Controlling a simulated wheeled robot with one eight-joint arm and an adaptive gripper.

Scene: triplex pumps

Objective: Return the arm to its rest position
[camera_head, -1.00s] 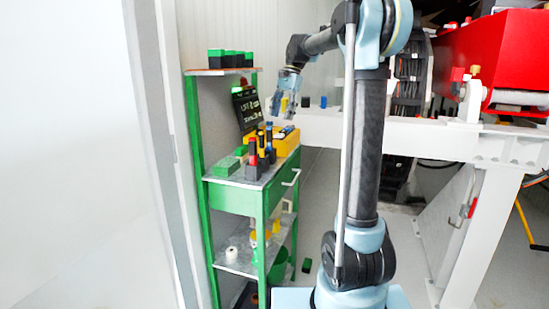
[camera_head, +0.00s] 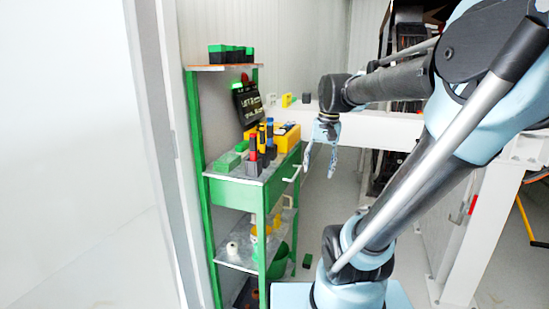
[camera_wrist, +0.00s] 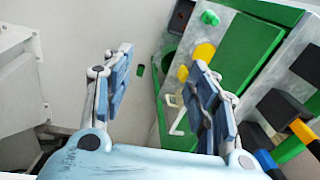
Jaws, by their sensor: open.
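My gripper (camera_head: 320,158) is open and empty in the head view, fingers pointing down. It hangs in free air to the right of the green shelf unit (camera_head: 236,194), in front of the white beam. In the wrist view my gripper (camera_wrist: 165,90) has its two fingers spread wide with nothing between them. The green cabinet (camera_wrist: 245,55) shows behind the right finger there. My arm runs from the base up to the right and then back left to the gripper.
The shelf unit carries several tools, a yellow box (camera_head: 288,138) and green blocks (camera_head: 225,163). A white beam (camera_head: 375,128) crosses behind my gripper. A small green block (camera_head: 307,261) lies on the grey floor. A pale wall panel (camera_head: 75,150) stands at the left.

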